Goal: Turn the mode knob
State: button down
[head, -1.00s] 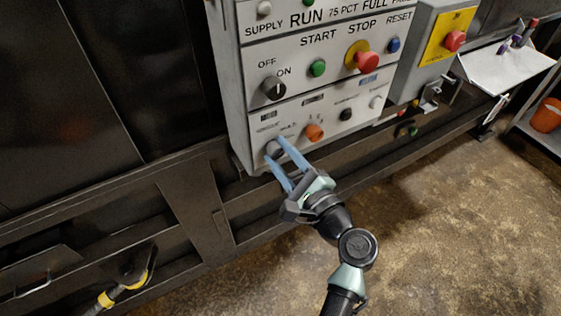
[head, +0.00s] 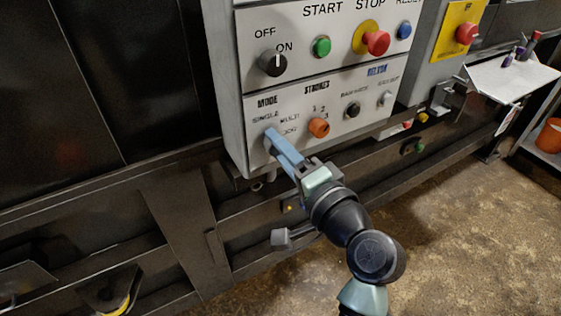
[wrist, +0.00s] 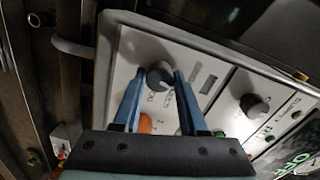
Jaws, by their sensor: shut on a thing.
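The mode knob (wrist: 158,75) is a round grey knob on the lower left of the light grey control panel (head: 330,88). In the wrist view it sits between my two blue fingertips. In the head view my gripper (head: 272,138) covers most of it, below the label MODE with SINGLE and MULTI printed beneath. My gripper is shut on the knob, one finger on either side. The fingers overlap in the head view. The knob's pointer direction is hard to make out.
An orange strokes knob (head: 318,127) is close to the right, then a black knob (head: 352,110). Above are the OFF/ON switch (head: 272,63), green start button (head: 321,47) and red stop button (head: 376,42). A dark rail (head: 300,205) runs below the panel.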

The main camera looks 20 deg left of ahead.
jog(key=shift+f+n+b, duration=0.15)
jog(key=shift+n+b, duration=1)
jog(key=shift+n, duration=0.05)
jog(key=shift+c, duration=2.2)
grip_release()
jog(key=b+v, duration=0.2)
jog(key=v, duration=1.1)
jog(key=shift+b, duration=0.4)
